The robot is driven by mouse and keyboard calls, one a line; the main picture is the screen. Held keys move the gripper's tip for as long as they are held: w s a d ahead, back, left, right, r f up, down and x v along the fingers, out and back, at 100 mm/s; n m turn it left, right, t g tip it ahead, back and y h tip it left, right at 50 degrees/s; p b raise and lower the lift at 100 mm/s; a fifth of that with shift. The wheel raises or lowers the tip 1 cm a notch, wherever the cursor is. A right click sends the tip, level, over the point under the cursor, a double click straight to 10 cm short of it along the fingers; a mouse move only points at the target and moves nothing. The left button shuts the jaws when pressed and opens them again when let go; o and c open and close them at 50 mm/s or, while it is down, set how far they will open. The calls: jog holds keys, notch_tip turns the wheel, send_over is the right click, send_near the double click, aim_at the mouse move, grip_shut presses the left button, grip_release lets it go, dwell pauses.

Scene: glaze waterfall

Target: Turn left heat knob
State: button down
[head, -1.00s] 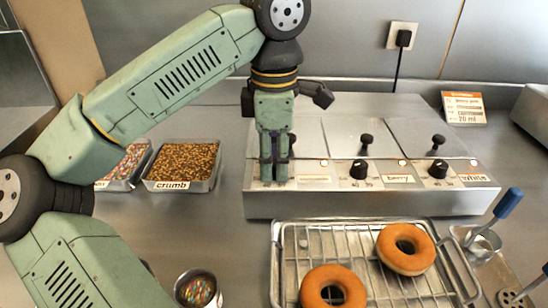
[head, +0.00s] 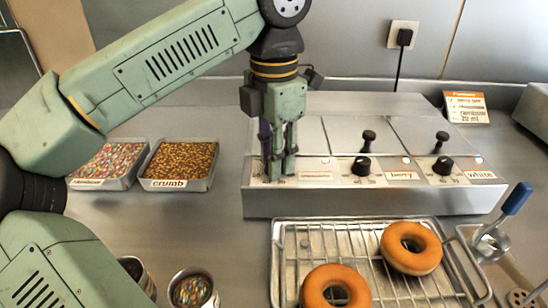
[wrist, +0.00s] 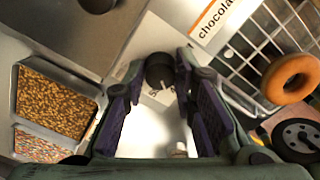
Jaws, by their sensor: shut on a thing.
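The left heat knob (wrist: 159,68) is a black round knob with a pale mark on its lower part in the wrist view. It sits on the front panel of the steel warmer (head: 340,204). My gripper (head: 278,178) points down at the left end of this panel and hides the knob in the head view. In the wrist view the two fingers (wrist: 160,74) stand on either side of the knob, shut on it. The middle knob (head: 361,166) and the right knob (head: 443,166) are free. The label (wrist: 218,16) beside the left knob reads "chocola", cut off.
A wire rack (head: 370,273) with two donuts (head: 411,247) lies in front of the warmer. Trays of crumb (head: 180,161) and sprinkles (head: 108,165) stand at left. A sprinkle cup (head: 193,289) is at the front. A blue-handled ladle (head: 514,200) stands at right.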

jog(key=shift+n, duration=1)
jog(key=c, duration=1.3)
grip_release()
notch_tip(320, 180, up, 8)
jog(key=shift+f, duration=0.2)
